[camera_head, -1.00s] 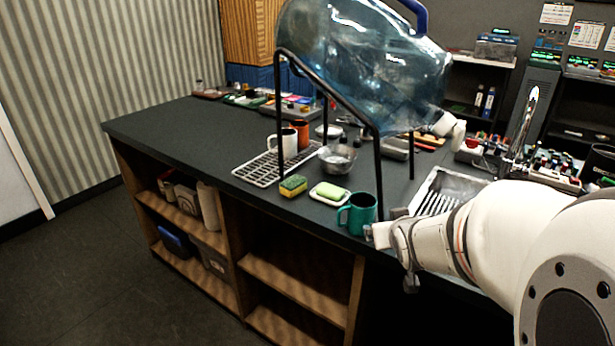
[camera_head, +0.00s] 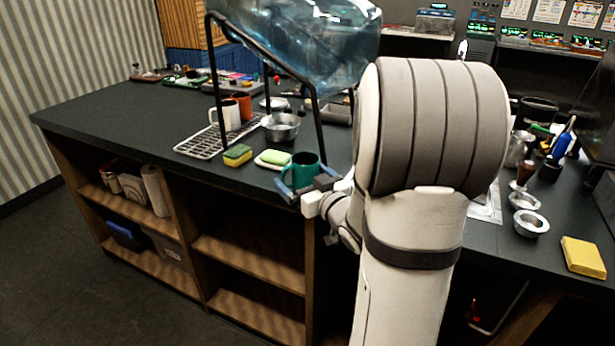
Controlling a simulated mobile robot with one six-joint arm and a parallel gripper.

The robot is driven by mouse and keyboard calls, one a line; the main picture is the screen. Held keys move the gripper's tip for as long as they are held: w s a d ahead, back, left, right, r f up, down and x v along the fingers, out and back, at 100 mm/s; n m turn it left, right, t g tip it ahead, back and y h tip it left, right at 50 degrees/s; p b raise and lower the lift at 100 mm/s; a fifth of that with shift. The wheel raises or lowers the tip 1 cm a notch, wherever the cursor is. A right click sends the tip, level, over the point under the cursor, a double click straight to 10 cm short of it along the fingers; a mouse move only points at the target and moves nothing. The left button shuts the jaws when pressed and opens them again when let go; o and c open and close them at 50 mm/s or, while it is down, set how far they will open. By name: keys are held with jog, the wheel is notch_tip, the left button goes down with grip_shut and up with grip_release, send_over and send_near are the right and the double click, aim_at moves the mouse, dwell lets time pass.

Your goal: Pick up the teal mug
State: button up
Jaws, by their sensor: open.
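The teal mug (camera_head: 305,168) stands upright on the dark counter near its front edge, with its handle towards the left. My gripper (camera_head: 303,190) is open just in front of the mug, at about the height of its lower part. Its jaws overlap the mug's base in the picture, and I cannot tell whether they touch it or reach around it. My arm comes in from the right and hides the counter behind it.
A soap dish with green soap (camera_head: 274,158) and a sponge (camera_head: 237,155) lie left of the mug. A metal bowl (camera_head: 281,127) stands behind. A black stand (camera_head: 317,125) holds a large blue bottle (camera_head: 310,45) above. A drying rack (camera_head: 200,144) holds white and orange mugs.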

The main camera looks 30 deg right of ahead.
aim_at(296, 169)
jog(key=shift+w, duration=2.35)
jog(key=shift+c, duration=0.6)
jog(key=c, duration=0.7)
